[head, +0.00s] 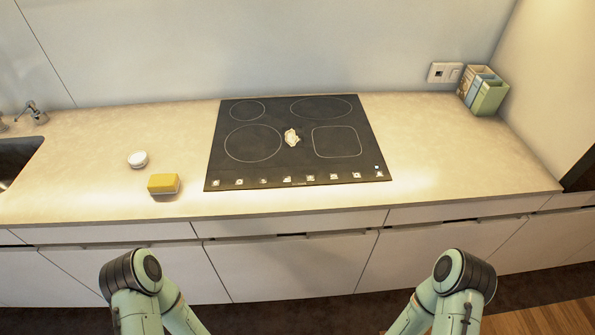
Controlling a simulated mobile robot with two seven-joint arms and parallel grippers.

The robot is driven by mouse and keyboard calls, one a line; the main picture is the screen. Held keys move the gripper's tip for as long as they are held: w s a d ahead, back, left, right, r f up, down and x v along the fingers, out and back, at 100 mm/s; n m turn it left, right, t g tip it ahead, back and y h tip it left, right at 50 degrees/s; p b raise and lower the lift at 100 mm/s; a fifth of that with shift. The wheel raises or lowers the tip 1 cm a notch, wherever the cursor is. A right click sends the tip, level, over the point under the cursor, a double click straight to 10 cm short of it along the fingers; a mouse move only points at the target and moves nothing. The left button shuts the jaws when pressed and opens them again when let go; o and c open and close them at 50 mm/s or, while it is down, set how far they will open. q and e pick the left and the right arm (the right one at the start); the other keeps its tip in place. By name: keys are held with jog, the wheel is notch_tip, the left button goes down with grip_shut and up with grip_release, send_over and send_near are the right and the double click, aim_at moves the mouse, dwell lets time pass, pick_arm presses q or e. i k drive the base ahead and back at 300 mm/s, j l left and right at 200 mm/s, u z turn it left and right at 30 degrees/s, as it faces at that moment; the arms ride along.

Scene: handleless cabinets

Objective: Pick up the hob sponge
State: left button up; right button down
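A yellow sponge (163,183) with a paler lower layer lies on the countertop, left of the hob and close to the counter's front edge. The black hob (262,112) is set in the counter and has outlined cooking zones and a row of marks along its front. Only bent links of my two arms show at the bottom of the head view, below the counter front. Neither gripper is in view.
A small white round object (138,159) stands behind and left of the sponge. A sink (14,157) and tap (36,112) are at the far left. Several upright boxes or books (483,91) stand in the right back corner.

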aim_at(164, 183)
jog(key=u, duration=1.25)
